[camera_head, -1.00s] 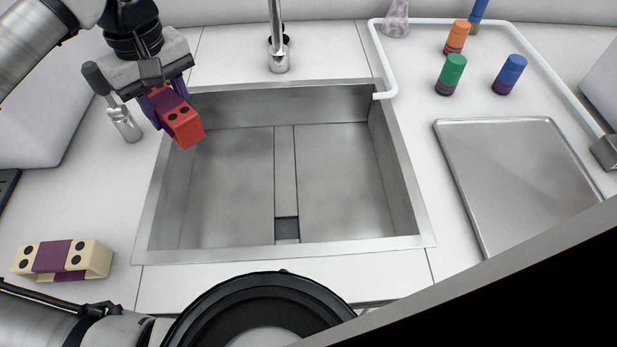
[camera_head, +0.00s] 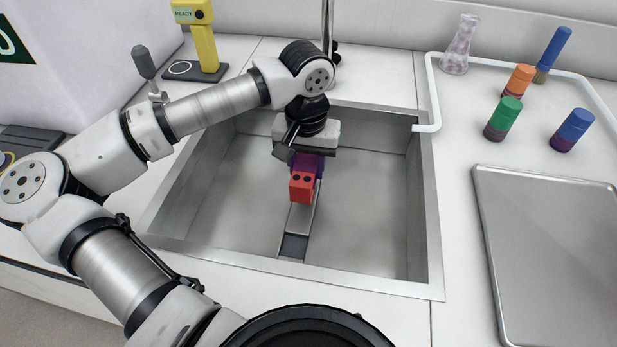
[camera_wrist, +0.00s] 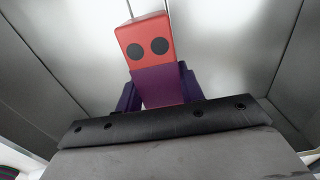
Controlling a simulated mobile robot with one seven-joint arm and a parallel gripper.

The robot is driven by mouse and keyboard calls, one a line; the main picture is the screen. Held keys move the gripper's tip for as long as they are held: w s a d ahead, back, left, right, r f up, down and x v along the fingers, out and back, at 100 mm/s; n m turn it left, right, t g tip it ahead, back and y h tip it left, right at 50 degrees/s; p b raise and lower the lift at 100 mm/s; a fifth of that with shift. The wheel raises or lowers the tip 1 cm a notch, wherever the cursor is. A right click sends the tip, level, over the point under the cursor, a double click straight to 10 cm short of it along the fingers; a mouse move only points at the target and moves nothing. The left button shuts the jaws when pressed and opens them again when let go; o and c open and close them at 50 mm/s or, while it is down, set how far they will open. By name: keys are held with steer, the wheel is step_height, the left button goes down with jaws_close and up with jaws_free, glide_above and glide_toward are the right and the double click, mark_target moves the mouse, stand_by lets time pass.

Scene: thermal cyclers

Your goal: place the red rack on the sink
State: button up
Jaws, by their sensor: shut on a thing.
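The red rack (camera_head: 302,188), a small red block with black dots and a purple band, is held by my gripper (camera_head: 306,165). My gripper points down with its purple fingers shut on the rack's sides. Both are over the middle of the steel sink (camera_head: 425,250), above its central divider strip. In the wrist view the rack (camera_wrist: 146,45) sticks out past the fingers (camera_wrist: 158,98), with the sink's metal floor and walls behind it. I cannot tell how far the rack is above the sink floor. The part of the rack between the fingers is partly hidden.
A faucet (camera_head: 328,30) stands behind the sink. To the right are a metal tray (camera_head: 550,240), a white rail (camera_head: 432,90), a flask (camera_head: 461,45), and green (camera_head: 503,118), orange (camera_head: 519,80) and blue (camera_head: 572,130) capped tubes. A yellow device (camera_head: 203,40) stands back left.

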mark_target(307, 161)
steer(key=shift+f, duration=2.05)
steer(key=shift+f, duration=0.2)
steer(key=o, duration=1)
steer(key=shift+r, duration=0.1)
steer(key=shift+r, duration=0.1)
steer(key=shift+r+p, duration=0.2)
steer(key=shift+p, duration=0.2)
step_height(307, 161, up, 12)
steer(key=shift+f+b, duration=0.15)
steer(key=shift+b, duration=0.75)
